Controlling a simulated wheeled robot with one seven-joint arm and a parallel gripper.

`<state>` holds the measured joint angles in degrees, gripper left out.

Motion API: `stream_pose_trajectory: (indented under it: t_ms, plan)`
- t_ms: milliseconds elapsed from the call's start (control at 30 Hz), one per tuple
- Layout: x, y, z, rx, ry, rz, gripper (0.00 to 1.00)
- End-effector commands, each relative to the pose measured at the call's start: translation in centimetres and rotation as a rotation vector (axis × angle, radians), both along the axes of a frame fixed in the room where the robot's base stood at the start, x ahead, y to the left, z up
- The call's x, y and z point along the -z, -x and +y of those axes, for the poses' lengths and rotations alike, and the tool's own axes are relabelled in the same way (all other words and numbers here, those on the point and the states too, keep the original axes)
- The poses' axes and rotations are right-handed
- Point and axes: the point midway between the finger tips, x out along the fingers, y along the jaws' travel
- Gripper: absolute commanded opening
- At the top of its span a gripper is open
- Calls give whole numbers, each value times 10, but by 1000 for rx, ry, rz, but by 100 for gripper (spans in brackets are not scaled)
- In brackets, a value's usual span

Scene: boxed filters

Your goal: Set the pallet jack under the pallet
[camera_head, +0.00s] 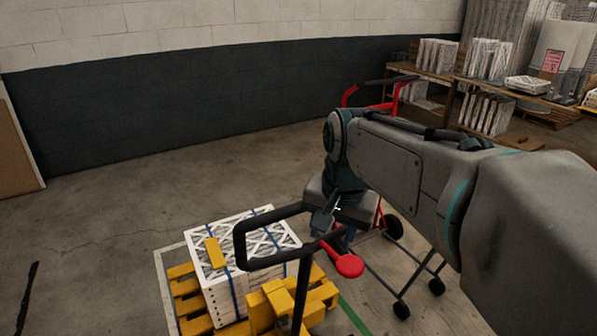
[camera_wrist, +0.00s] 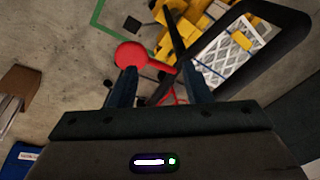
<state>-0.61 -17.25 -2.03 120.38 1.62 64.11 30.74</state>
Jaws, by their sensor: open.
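The pallet jack (camera_head: 292,297) is yellow with a black loop handle (camera_head: 270,213) and a red round-ended lever (camera_head: 349,266). Its body stands close against the near right side of the yellow pallet (camera_head: 184,288); its forks are hidden, so I cannot tell how far under they are. Strapped white boxed filters (camera_head: 236,252) sit on the pallet. My gripper (camera_wrist: 160,78) is open, above the handle. In the wrist view the red lever (camera_wrist: 132,54) shows just beyond the left finger, and the dark handle bar passes between and behind the fingers. Contact is unclear.
Shelving with filters (camera_head: 440,75) is at the back right. A brown panel (camera_head: 17,150) leans at left.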

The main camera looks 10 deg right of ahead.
Motion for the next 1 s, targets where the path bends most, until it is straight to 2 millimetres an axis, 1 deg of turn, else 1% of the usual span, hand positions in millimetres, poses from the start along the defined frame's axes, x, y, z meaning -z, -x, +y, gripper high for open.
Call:
stream_pose_trajectory:
  t_ms: [33, 100, 200, 300, 433, 500, 567, 667, 767, 1000]
  plan:
    - [-28, -18, -2, 94, -25, 9, 44]
    - [-55, -37, -4, 234, -63, 22, 44]
    - [-86, -60, -6, 404, -106, 40, 44]
    - [-108, -77, -7, 533, -137, 53, 44]
    - [-124, -89, -7, 633, -160, 63, 44]
    - [-127, -91, -7, 659, -166, 67, 44]
    - [-124, -93, -6, 670, -168, 69, 44]
    - [-113, -95, -5, 672, -168, 71, 44]
    - [-95, -98, -4, 671, -168, 71, 44]
    - [-44, -107, -1, 668, -167, 72, 44]
